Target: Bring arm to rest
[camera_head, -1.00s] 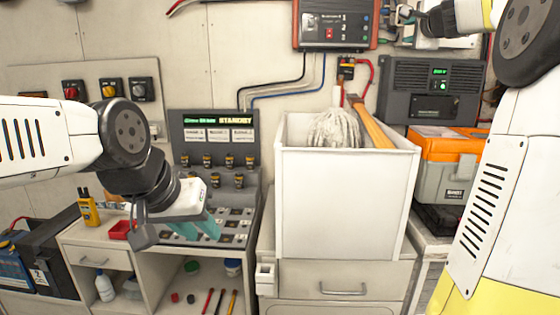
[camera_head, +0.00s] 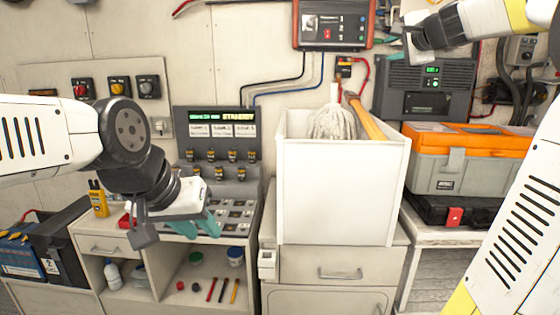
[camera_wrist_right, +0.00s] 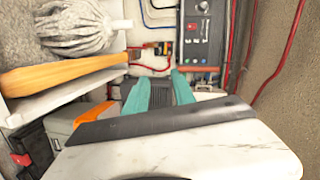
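My left gripper (camera_head: 198,230) hangs in front of the grey battery panel (camera_head: 225,175) at the left. Its teal fingers point down and show a gap with nothing between them. My right gripper (camera_head: 388,48) is raised at the top right, beside the red-framed control unit (camera_head: 337,25). In the right wrist view its two teal fingers (camera_wrist_right: 160,82) stand apart, with nothing held between them.
A white bin (camera_head: 340,195) with a mop (camera_head: 335,122) and a wooden handle (camera_head: 368,117) stands on a drawer cabinet (camera_head: 345,265). An orange and grey toolbox (camera_head: 465,170) is to its right. A yellow meter (camera_head: 98,198) is at the left.

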